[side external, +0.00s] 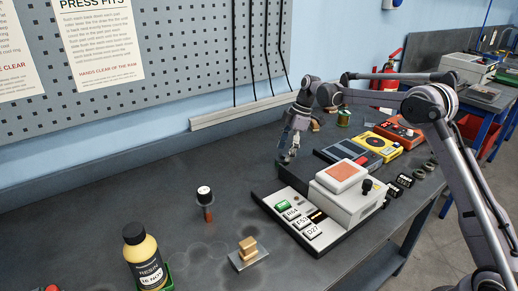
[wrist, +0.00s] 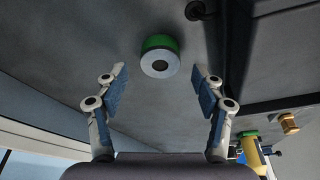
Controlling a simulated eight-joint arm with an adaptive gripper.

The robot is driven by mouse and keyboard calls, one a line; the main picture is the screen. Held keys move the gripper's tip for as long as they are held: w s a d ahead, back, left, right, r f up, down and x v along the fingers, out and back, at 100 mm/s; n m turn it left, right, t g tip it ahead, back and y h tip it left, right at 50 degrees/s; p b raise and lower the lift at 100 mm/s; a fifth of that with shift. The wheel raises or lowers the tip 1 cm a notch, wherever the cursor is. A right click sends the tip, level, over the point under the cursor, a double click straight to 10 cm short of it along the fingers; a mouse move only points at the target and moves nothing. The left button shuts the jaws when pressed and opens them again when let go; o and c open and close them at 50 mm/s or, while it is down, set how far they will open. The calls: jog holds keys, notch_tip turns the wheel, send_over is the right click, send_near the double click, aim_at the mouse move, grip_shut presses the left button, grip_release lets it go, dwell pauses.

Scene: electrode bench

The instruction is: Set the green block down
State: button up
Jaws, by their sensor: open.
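My gripper (side external: 287,157) hangs over the dark bench, left of the press unit. In the wrist view its two fingers (wrist: 161,85) are spread wide with nothing held between them. A small green piece (side external: 283,206) lies on the light panel of the press unit, near and below my gripper in the side view. I cannot tell for sure whether this is the green block. In the wrist view a round green part (wrist: 160,44) with a pale disc and dark centre shows beyond the fingertips, apart from both. I cannot match it surely to a thing in the side view.
The press unit (side external: 345,196) with an orange-red top stands right of my gripper. A white and black topped post (side external: 204,196), a resin bottle (side external: 146,258) and a wooden block (side external: 247,246) on a metal plate stand nearer. Bare bench (side external: 110,205) lies to the left.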

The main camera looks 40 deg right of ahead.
jog(key=v, duration=0.9)
jog(key=shift+r, duration=0.4)
jog(key=shift+f, duration=0.15)
jog(key=x, duration=1.2)
jog(key=shift+s, duration=0.1)
jog(key=shift+v, duration=0.8)
jog(key=shift+a, duration=0.1)
jog(key=shift+f, duration=0.15)
